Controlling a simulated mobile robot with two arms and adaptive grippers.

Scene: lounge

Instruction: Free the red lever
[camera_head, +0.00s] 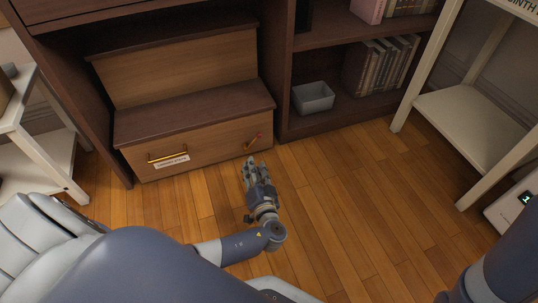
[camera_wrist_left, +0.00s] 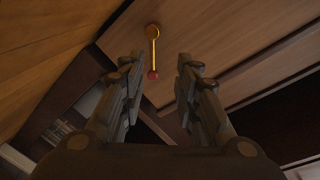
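In the left wrist view the lever shows as a yellow rod (camera_wrist_left: 154,52) with a round mount at one end and a red knob (camera_wrist_left: 153,75) at the other. My left gripper (camera_head: 250,163) is just in front of and below the lever in the head view. Its fingers (camera_wrist_left: 155,78) are spread open, apart from the lever, with the knob seen between them. My right gripper is out of view.
The drawer front has a gold handle (camera_head: 167,155) and a white label (camera_head: 172,162). A grey bin (camera_head: 313,97) and books (camera_head: 382,65) sit on the shelf to the right. White tables stand at both sides. The wooden floor (camera_head: 340,190) is clear ahead.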

